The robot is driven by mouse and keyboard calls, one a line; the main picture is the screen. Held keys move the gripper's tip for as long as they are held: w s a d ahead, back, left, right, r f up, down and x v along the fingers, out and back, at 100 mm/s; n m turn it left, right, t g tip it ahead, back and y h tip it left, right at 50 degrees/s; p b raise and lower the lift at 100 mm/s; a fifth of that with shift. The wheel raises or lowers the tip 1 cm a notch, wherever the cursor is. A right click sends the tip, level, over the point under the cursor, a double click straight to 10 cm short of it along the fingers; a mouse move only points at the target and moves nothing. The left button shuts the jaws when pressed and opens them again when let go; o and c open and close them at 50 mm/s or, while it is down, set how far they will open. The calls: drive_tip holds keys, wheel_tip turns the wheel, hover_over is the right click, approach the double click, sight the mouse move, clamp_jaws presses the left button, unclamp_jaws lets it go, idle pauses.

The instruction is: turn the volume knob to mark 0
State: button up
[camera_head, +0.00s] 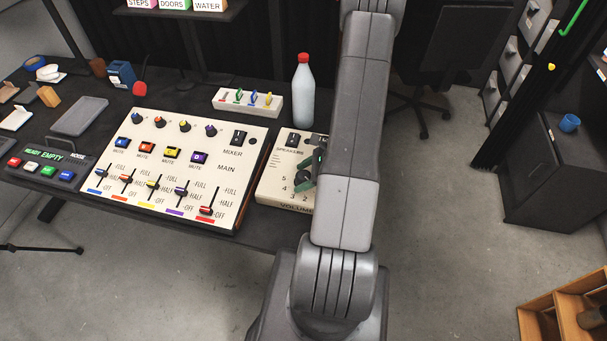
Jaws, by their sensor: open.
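The cream speaker box (268,182) stands on the desk to the right of the mixer. It has a "SPEAKERS" switch (292,138) at the top and "VOLUME" lettering at its front edge. Dial marks 5, 4, 3 and 2 show on its left and lower side; mark 0 is hidden behind my arm. My gripper (318,160) is at the right part of this box, over the dial area, and mostly covered by my arm. Its jaws are open.
The mixer panel (139,210) with sliders and buttons lies left of the box. A white bottle with a red cap (303,95) and a small switch rack (222,106) stand behind. A red-tipped microphone (139,88) is at the left.

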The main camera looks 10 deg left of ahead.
drive_tip(key=shift+c, duration=0.2)
drive_tip(key=c, duration=0.9)
drive_tip(key=shift+c, duration=0.2)
drive_tip(key=shift+n+g, duration=0.3)
drive_tip(key=n+g+b, duration=0.1)
drive_tip(key=n+g, duration=0.1)
drive_tip(key=shift+f+n+h+b, duration=0.1)
drive_tip(key=shift+n+h+b, duration=0.2)
drive_tip(key=shift+h+b, duration=0.1)
drive_tip(key=shift+n+g+h+b, duration=0.85)
drive_tip(key=shift+n+g, duration=0.35)
drive_tip(key=shift+n, duration=0.7)
drive_tip(key=o, duration=1)
